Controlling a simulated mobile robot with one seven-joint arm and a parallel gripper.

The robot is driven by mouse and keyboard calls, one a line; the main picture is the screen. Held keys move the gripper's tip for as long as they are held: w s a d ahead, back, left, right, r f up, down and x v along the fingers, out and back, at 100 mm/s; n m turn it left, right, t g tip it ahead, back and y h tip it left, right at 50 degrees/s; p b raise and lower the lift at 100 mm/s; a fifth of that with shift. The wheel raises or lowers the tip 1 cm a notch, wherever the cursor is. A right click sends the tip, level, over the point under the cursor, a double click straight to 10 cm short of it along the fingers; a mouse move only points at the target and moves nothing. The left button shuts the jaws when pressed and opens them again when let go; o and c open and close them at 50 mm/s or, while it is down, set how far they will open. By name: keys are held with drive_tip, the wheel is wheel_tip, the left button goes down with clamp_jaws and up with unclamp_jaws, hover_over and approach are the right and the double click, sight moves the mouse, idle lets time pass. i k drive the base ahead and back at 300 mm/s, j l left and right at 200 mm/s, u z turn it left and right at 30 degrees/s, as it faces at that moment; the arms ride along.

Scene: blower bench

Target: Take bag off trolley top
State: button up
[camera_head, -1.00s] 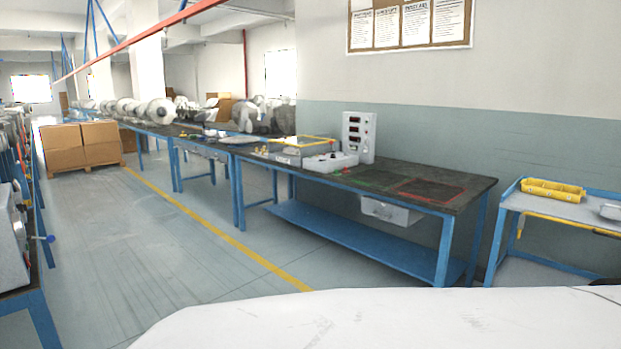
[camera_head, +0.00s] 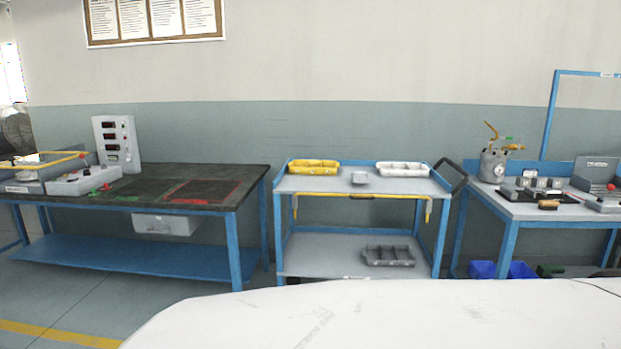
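The trolley (camera_head: 330,185) is a blue-framed cart with a grey top, a yellow front rail and a lower shelf, standing against the wall right of centre. I cannot tell whether the small item is a bag. My gripper is not in view.
A grey tray (camera_head: 388,256) lies on the trolley's lower shelf (camera_head: 320,255). A dark-topped bench (camera_head: 150,185) stands to the left and a blue-framed workbench (camera_head: 540,210) to the right. My own white body fills the bottom foreground. Open floor (camera_head: 70,295) shows at lower left.

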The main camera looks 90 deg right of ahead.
sight(358, 177)
drive_tip(key=z, duration=2.95)
drive_tip(key=i+j+z, duration=0.1)
drive_tip(key=z, duration=0.45)
drive_tip(key=i+j+z, duration=0.15)
drive_tip(key=j, duration=0.15)
drive_tip(key=i+j+z, duration=0.15)
drive_tip(key=j, duration=0.15)
drive_tip(key=i+j+z, duration=0.15)
drive_tip(key=j, duration=0.2)
drive_tip(key=i+j, duration=0.15)
drive_tip(key=j, duration=0.35)
drive_tip(key=i+j+z, duration=0.15)
drive_tip(key=j, duration=0.85)
drive_tip(key=i+j+z, duration=0.15)
drive_tip(key=j, duration=0.35)
